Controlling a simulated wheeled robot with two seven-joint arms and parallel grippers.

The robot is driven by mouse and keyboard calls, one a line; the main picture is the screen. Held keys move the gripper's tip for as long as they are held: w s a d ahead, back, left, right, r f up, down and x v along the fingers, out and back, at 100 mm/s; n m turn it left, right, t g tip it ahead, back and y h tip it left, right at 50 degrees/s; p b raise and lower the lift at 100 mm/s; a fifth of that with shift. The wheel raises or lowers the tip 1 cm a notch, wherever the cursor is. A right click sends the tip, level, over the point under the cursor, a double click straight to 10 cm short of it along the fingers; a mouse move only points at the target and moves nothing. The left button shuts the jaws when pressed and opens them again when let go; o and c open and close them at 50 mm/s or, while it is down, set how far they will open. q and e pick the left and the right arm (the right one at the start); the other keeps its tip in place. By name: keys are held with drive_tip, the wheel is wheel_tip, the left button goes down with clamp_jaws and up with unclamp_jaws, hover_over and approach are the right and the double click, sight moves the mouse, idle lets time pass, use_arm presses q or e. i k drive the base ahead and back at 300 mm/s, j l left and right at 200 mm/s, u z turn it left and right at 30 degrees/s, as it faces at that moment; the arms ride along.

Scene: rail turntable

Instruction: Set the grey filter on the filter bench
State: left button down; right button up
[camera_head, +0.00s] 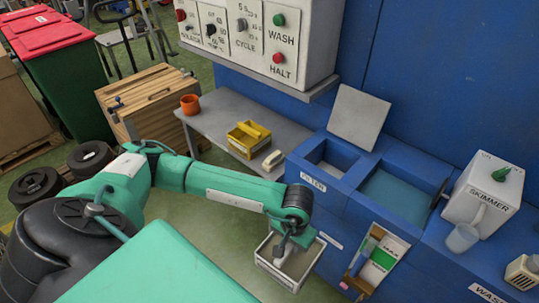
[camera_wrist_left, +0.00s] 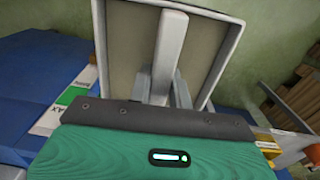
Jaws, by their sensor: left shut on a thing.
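The grey filter (camera_head: 264,265) is a light, square-rimmed box with a bar handle across its inside. It hangs from my left gripper (camera_head: 290,237), in front of the blue machine and clear of the floor. In the left wrist view the filter (camera_wrist_left: 119,60) fills the upper middle, and my left gripper (camera_wrist_left: 163,85) is shut on its handle. A grey bench (camera_head: 218,117), likely the filter bench, stands along the blue wall, up and left of the filter. My right gripper is not in view.
The bench carries an orange mug (camera_head: 190,104), a yellow caddy (camera_head: 240,147) and a pale handled item (camera_head: 272,160); grey surface shows between mug and caddy. The FILTER opening (camera_head: 328,158) has its lid (camera_head: 358,117) raised. A document holder (camera_head: 377,258) hangs right of the filter.

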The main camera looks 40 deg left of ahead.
sight(217, 126)
drive_tip(key=i+j, duration=0.1)
drive_tip(key=j, duration=0.45)
drive_tip(key=i+j, duration=0.1)
drive_tip(key=j, duration=0.5)
drive_tip(key=i+j, duration=0.15)
drive_tip(key=j, duration=0.4)
drive_tip(key=i+j, duration=0.1)
drive_tip(key=j, duration=0.5)
drive_tip(key=i+j, duration=0.1)
drive_tip(key=j, duration=0.45)
drive_tip(key=i+j, duration=0.1)
drive_tip(key=j, duration=0.5)
drive_tip(key=z, duration=0.05)
